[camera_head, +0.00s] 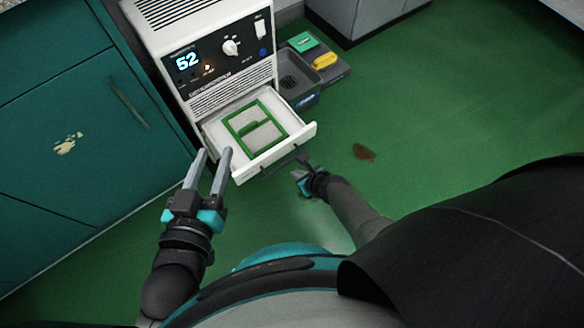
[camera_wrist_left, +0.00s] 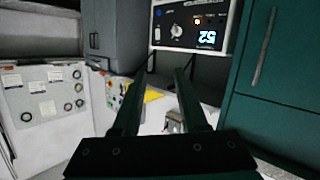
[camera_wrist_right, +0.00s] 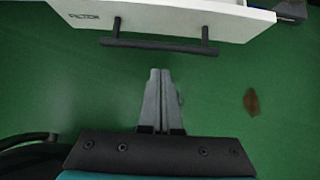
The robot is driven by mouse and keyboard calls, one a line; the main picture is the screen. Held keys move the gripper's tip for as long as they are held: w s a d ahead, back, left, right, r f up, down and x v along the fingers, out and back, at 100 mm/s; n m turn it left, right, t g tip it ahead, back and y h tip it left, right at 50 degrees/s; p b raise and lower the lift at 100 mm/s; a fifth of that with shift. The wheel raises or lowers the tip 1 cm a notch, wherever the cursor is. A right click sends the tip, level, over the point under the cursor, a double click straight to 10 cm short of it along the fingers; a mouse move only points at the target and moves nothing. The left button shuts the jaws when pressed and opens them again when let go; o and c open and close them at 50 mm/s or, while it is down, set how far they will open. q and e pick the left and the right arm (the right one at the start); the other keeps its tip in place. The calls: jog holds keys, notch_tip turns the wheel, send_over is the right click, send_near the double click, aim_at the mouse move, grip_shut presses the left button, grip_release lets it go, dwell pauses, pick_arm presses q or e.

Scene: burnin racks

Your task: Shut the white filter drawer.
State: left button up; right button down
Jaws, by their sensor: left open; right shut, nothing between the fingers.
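The white filter drawer (camera_head: 281,150) is pulled out from the bottom of the white machine. A green-framed filter (camera_head: 268,140) lies inside it. Its white front, marked FILTER, and its dark bar handle (camera_wrist_right: 160,46) show in the right wrist view. My right gripper (camera_head: 301,172) is shut and empty, just in front of the drawer front; in the right wrist view its fingertips (camera_wrist_right: 160,72) are apart from the handle. My left gripper (camera_head: 213,152) is open and empty, at the left of the drawer. In the left wrist view its fingers (camera_wrist_left: 158,75) point toward the machine.
The white machine (camera_head: 222,72) has a panel reading 52. A teal cabinet (camera_head: 75,120) stands close on its left. A grey bin (camera_head: 297,85) with green and yellow items nearby is at its right. A brown stain (camera_head: 364,152) marks the open green floor.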

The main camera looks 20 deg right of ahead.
pick_arm(q)
jog(key=shift+s+d+r+n+t+h+b, duration=0.15)
jog(key=shift+s+d+r+t+h+b, duration=0.15)
jog(key=shift+t, duration=0.2)
jog(key=shift+s+d+r+n+t+h+b, duration=0.1)
jog(key=shift+s+d+r+n+t+b, duration=0.1)
jog(key=shift+r+t, duration=0.25)
pick_arm(e)
jog(key=shift+w+a+f, duration=0.15)
jog(key=shift+w+a, duration=0.1)
jog(key=shift+w, duration=0.4)
jog(key=shift+w+a+f, duration=0.15)
jog(key=shift+w+a, duration=0.05)
jog(key=shift+w, duration=0.45)
pick_arm(q)
jog(key=shift+f, duration=0.1)
jog(key=shift+w, duration=0.1)
